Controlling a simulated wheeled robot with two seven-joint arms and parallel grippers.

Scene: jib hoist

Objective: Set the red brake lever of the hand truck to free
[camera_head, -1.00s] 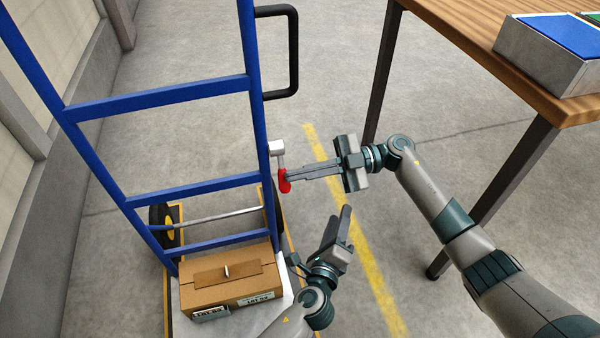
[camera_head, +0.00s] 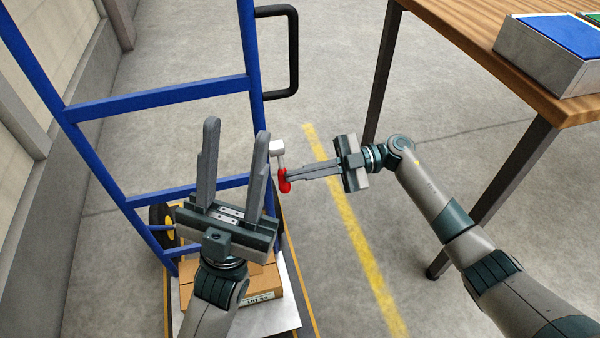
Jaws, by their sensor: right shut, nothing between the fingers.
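The blue hand truck (camera_head: 160,98) stands on the left. Its red brake lever (camera_head: 285,187) hangs downward from a pale grey block (camera_head: 277,147) beside the right upright. My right gripper (camera_head: 290,176) is shut and empty, pointing left, with its fingertips at the lever; whether they touch it I cannot tell. My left gripper (camera_head: 237,128) is open and empty, its fingers pointing up in front of the truck's lower rungs. Its right finger is close to the right upright, left of the lever.
A cardboard box (camera_head: 262,300) lies on the truck's base, partly hidden by my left arm. A wooden table (camera_head: 470,50) with a grey bin (camera_head: 545,55) stands at the right. A black handle (camera_head: 294,50) juts from the right upright. The floor between is clear, with a yellow line (camera_head: 365,255).

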